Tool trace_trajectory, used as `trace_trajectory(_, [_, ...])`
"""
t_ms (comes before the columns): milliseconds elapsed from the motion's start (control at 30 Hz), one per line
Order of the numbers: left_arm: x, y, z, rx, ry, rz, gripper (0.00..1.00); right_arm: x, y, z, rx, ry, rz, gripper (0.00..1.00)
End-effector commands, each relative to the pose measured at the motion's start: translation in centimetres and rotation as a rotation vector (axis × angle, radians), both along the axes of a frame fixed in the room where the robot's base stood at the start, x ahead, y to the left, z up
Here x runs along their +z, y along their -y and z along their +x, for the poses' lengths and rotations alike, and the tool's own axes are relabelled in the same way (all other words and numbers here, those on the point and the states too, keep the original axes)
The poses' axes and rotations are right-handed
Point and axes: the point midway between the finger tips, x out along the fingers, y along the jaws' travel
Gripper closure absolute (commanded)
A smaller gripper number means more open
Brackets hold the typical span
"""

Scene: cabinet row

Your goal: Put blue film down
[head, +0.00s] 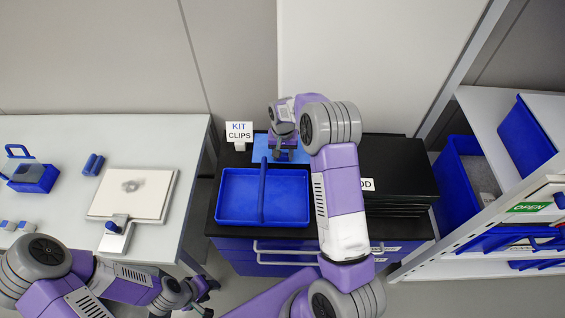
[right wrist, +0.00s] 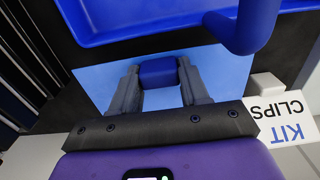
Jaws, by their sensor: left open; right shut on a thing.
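The blue film (head: 261,146) is a flat light-blue sheet at the back of the black cabinet top, behind the blue tray. It also shows in the right wrist view (right wrist: 232,66), with a darker blue block (right wrist: 158,72) at its middle. My right gripper (head: 284,155) points down over the film. Its fingers (right wrist: 160,92) are shut on that block from both sides. I cannot tell whether the film touches the cabinet top or hangs just above it. My left gripper (head: 205,291) is open and empty, low in front of the white table.
The blue tray (head: 235,216) with a centre handle stands just in front of the film. A "KIT CLIPS" sign (head: 239,131) is at its left. Black stacked panels (head: 405,185) fill the right side. A white table (head: 60,135) is left; a shelf with blue bins (head: 460,180) is right.

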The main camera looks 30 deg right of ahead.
Motion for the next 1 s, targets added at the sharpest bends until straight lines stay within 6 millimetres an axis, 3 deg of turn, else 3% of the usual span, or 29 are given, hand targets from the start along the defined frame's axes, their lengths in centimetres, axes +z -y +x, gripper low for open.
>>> trace_trajectory(167, [-0.1,0.0,0.0,0.000,0.000,0.000,0.57,-1.3,0.0,0.0,0.000,-0.001,0.001,0.83])
trace_trajectory(400, [-0.4,0.0,0.0,0.000,0.000,0.000,0.57,-4.7,0.0,0.0,0.000,-0.001,0.000,0.83])
trace_trajectory(800, [-0.8,0.0,0.0,0.000,0.000,0.000,0.57,-5.3,0.0,0.0,0.000,0.001,-0.001,0.83])
trace_trajectory(833, [-0.7,0.0,0.0,0.000,0.000,0.000,0.57,-5.2,0.0,0.0,0.000,0.001,-0.001,0.50])
trace_trajectory(967, [-0.6,0.0,0.0,0.000,0.000,0.000,0.57,-5.2,0.0,0.0,0.000,0.001,-0.001,0.31])
trace_trajectory(1000, [-0.6,0.0,0.0,0.000,0.000,0.000,0.57,-5.2,0.0,0.0,0.000,0.001,-0.001,0.30])
